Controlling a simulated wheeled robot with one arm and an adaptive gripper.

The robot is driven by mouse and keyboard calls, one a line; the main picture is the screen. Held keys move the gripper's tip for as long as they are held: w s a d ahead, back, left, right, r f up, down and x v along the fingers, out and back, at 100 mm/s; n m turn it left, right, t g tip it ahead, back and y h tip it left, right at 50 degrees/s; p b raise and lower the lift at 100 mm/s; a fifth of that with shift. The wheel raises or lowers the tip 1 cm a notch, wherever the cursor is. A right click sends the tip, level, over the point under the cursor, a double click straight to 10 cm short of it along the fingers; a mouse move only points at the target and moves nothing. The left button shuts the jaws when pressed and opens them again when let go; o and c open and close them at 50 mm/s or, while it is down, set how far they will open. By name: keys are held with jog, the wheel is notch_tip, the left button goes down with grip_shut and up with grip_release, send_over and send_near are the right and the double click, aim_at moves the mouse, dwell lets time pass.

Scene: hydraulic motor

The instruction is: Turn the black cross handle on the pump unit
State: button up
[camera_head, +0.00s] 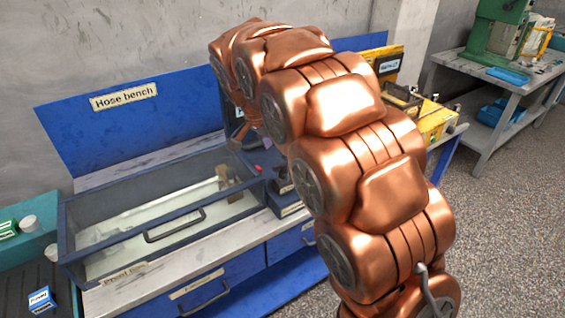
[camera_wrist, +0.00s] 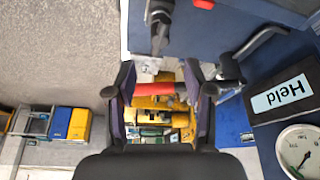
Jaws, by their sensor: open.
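In the wrist view my gripper (camera_wrist: 158,72) is open, with one dark finger on each side and nothing clearly held between them. A dark fitting with a lever-like bar (camera_wrist: 230,72) shows just right of the right finger, against the blue unit (camera_wrist: 225,30). Another dark part (camera_wrist: 158,25) stands above the fingertips. I cannot tell whether either is the black cross handle. In the head view my copper arm hides most of the pump unit and my gripper.
A clear-lidded case (camera_head: 165,205) with a dark frame sits on the hose bench. A red cylinder (camera_wrist: 153,92) and yellow equipment (camera_wrist: 158,115) lie beyond the fingers. A grey table (camera_head: 490,85) with a green machine (camera_head: 497,32) stands at back right. Floor (camera_head: 510,190) is clear at right.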

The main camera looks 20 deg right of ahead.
aim_at(283, 163)
jog(key=p+x, duration=0.2)
jog(key=x, duration=0.4)
jog(key=shift+d+f, duration=0.2)
jog(key=shift+f, duration=0.05)
jog(key=shift+w+d+f, duration=0.15)
jog(key=shift+w+f, duration=0.05)
jog(key=shift+f, duration=0.35)
jog(key=shift+c, duration=0.2)
grip_shut()
